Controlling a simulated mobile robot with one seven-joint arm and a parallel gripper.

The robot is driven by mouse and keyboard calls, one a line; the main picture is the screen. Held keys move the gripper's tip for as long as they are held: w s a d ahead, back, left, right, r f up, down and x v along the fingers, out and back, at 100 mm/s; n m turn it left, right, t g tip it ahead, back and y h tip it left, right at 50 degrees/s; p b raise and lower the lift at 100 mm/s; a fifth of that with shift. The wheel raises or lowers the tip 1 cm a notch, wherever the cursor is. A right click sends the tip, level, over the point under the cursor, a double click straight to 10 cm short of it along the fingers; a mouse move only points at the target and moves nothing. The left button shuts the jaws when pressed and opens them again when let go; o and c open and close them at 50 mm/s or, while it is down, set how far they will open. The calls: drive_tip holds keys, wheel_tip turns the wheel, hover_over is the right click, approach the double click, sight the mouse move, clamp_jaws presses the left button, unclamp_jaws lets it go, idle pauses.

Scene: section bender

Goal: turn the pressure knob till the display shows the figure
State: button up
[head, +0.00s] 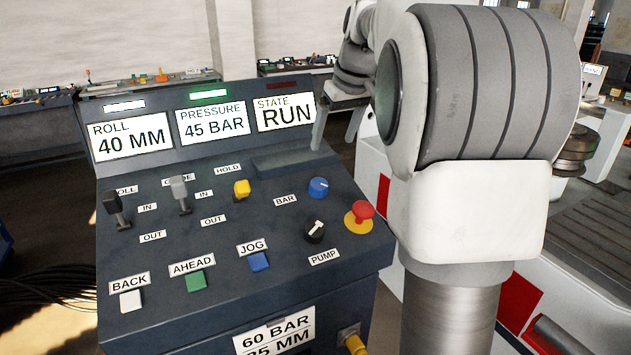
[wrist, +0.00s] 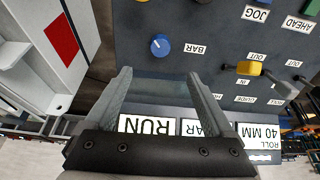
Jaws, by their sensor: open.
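The blue pressure knob (head: 318,187), with a white mark and the label BAR beside it, is on the right of the sloping panel. It also shows in the wrist view (wrist: 160,46), beyond and roughly between my fingertips. The pressure display (head: 212,122) reads 45 BAR. A card (head: 275,333) on the console's front reads 60 BAR; its lower line, partly cut off, appears to read 35 MM. My gripper (head: 336,138) is open and empty, above the panel's upper right corner, apart from the knob; it also shows in the wrist view (wrist: 158,76).
The red stop button (head: 362,210) and black pump selector (head: 315,232) are close to the knob. A yellow-topped hold lever (head: 241,189) stands to its left. The roll display (head: 131,139) reads 40 MM and the state display (head: 285,113) RUN.

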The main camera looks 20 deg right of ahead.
sight(319, 183)
drive_tip(key=x, duration=1.5)
drive_tip(key=shift+f, duration=0.15)
drive_tip(key=shift+c, duration=0.3)
drive_tip(key=c, duration=1.3)
drive_tip(key=m+p, duration=0.1)
drive_tip(key=m, duration=0.4)
drive_tip(key=shift+m+h, duration=0.3)
drive_tip(key=m+p, duration=0.2)
drive_tip(key=m, duration=0.4)
drive_tip(key=shift+m, duration=0.3)
